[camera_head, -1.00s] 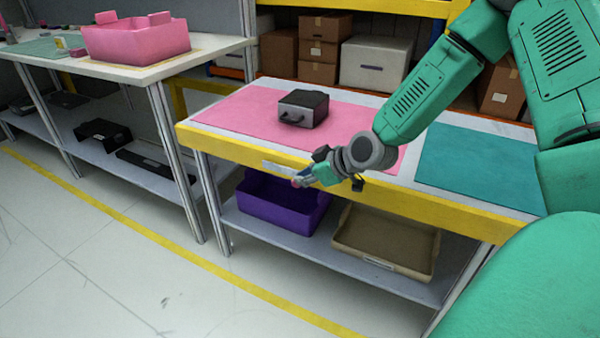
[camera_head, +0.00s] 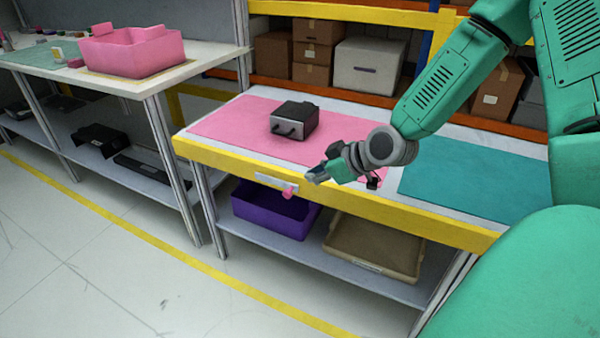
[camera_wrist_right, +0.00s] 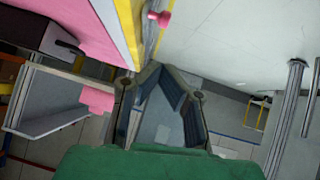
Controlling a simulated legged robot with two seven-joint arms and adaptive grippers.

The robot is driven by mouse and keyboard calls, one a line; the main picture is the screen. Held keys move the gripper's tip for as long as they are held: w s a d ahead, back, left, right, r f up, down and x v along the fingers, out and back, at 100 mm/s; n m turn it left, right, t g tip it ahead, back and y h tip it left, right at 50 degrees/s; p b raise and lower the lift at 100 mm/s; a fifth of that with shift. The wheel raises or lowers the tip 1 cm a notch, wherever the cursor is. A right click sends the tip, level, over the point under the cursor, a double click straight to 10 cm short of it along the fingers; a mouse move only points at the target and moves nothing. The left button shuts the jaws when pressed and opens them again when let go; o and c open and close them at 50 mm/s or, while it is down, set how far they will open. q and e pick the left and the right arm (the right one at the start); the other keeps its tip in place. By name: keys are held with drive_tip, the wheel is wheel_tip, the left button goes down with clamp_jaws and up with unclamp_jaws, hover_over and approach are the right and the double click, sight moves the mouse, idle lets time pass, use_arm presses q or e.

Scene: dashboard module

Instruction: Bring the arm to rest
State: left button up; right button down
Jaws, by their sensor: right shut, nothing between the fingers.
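My right arm (camera_head: 440,88) reaches in from the upper right, over the front part of the workbench. My right gripper (camera_head: 316,176) is shut and empty, near the bench's yellow front edge. It also shows in the right wrist view (camera_wrist_right: 168,76), with nothing between the fingers. A pink knob (camera_head: 289,193) sits at the front edge, a short way left of and below the fingertips, apart from them. The knob also shows in the right wrist view (camera_wrist_right: 160,18). My left gripper is in neither view.
A dark grey module (camera_head: 295,120) sits on the pink mat (camera_head: 235,121). A teal mat (camera_head: 470,180) lies at right. A purple bin (camera_head: 270,212) and a tan tray (camera_head: 375,248) are on the lower shelf. A pink bin (camera_head: 130,55) stands on the left table.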

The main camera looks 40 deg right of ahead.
drive_tip(key=v, duration=0.3)
drive_tip(key=shift+s+a+p, duration=0.1)
drive_tip(key=shift+s+p, duration=0.05)
drive_tip(key=shift+p, duration=0.2)
